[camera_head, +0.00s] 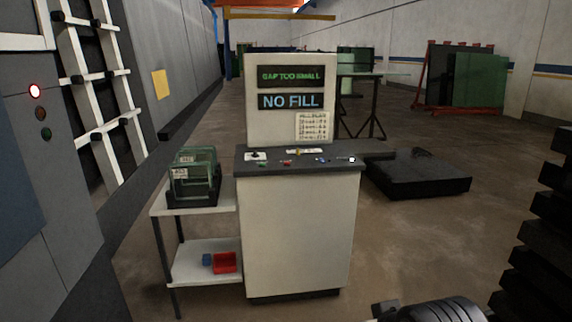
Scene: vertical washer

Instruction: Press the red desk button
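The desk (297,225) is a pale cabinet with a dark top and an upright panel (262,125) behind it. A small red button (286,163) shows on the desk top, left of the middle. A green button (263,165) is to its left and a blue one (322,160) to its right. A dark, rounded part of my arm shows at the bottom edge, right of the desk and apart from it. My gripper's fingers do not show. Nothing visible touches the red button.
The panel reads "GAP TOO SMALL" and "NO FILL". A white side shelf (200,262) with a green-topped box (193,176) adjoins the desk's left. A black platform (418,178) lies behind right.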

